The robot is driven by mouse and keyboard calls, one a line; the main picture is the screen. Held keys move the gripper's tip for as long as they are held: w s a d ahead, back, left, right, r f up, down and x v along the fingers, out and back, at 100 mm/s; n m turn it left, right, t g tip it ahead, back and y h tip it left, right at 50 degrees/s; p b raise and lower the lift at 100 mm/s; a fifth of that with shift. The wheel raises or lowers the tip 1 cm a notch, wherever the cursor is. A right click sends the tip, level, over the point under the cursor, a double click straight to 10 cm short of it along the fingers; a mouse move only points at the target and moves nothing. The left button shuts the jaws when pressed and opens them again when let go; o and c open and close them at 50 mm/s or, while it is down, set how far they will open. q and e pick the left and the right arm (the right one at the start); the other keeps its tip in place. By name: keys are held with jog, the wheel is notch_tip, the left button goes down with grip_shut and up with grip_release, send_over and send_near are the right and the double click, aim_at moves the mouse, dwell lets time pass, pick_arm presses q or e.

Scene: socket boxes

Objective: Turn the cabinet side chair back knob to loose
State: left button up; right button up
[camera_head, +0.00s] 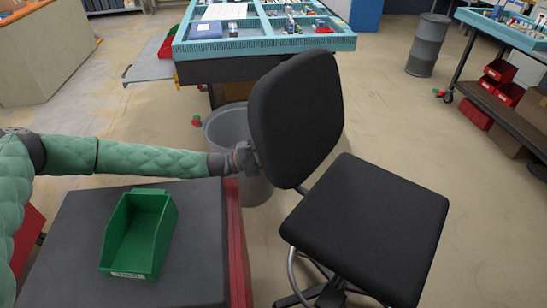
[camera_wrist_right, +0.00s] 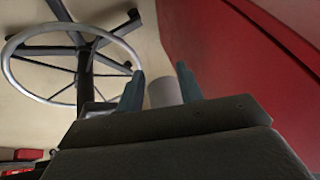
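The black office chair stands right of the cabinet, with its back (camera_head: 297,115) upright and its seat (camera_head: 368,225) to the right. My left gripper (camera_head: 246,158) is at the left edge of the chair back, around its lower middle. It looks close to or touching the back. I cannot make out the knob; the gripper or the back may hide it. The fingers are too small and dark to tell open from shut. My right gripper (camera_wrist_right: 160,88) shows only in the right wrist view, its two fingers apart and nothing held.
The dark-topped cabinet (camera_head: 75,235) with red sides carries a green bin (camera_head: 120,235). A grey waste bin (camera_head: 222,128) stands behind my left gripper. The chair's foot ring (camera_wrist_right: 20,85) and the red cabinet side (camera_wrist_right: 225,60) flank my right gripper. A blue workbench (camera_head: 260,45) stands behind.

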pick_arm(q)
jog(key=o, duration=1)
jog(key=shift+a+f, duration=0.2)
jog(key=shift+a, duration=0.3)
jog(key=r+b+v, duration=0.1)
jog(key=v, duration=0.8)
jog(key=r+b+v, duration=0.1)
jog(key=v, duration=0.3)
jog(key=shift+s+a+r+b, duration=0.1)
jog(key=shift+a+r+b, duration=0.1)
jog(key=shift+a, duration=0.15)
jog(key=shift+s+a+r+b, duration=0.1)
jog(key=shift+a+b, duration=0.05)
jog(key=shift+a, duration=0.15)
pick_arm(e)
notch_tip(320, 180, down, 12)
jog(key=w+a+t, duration=0.1)
jog(key=shift+w+r, duration=0.25)
